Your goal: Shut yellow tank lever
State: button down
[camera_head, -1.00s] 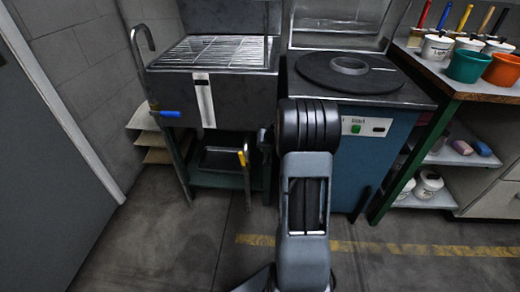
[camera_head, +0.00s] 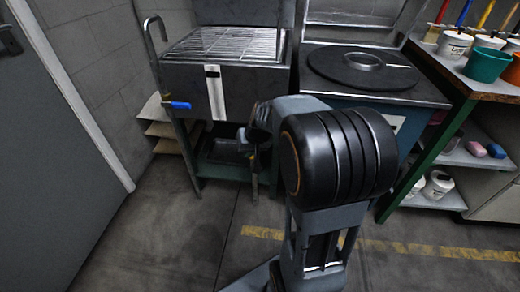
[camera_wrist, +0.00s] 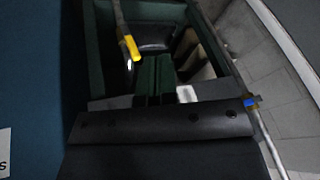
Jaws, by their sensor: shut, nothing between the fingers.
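The yellow lever (camera_wrist: 132,47) shows in the wrist view as a short yellow handle at the end of a thin pipe. It is up and left of my gripper (camera_wrist: 155,62), whose two dark fingers are together and hold nothing. A small gap shows between fingers and lever in the picture; I cannot tell the depth.
A blue-handled lever (camera_head: 180,105) sits at the left of the grey tank (camera_head: 187,83) with a wire rack. A blue press cabinet (camera_head: 425,92) stands to the right, then a bench with pots (camera_head: 486,65). The floor in front is clear.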

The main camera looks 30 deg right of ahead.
jog(key=s+a+r+n+g, duration=0.1)
jog(key=s+a, duration=0.3)
jog(key=s, duration=0.3)
jog(key=s+a+r+n+g+h, duration=0.1)
jog(key=s+a+n, duration=0.1)
jog(key=s+a, duration=0.3)
jog(key=s, duration=0.3)
jog(key=shift+h, duration=0.3)
jog(key=shift+a, duration=0.15)
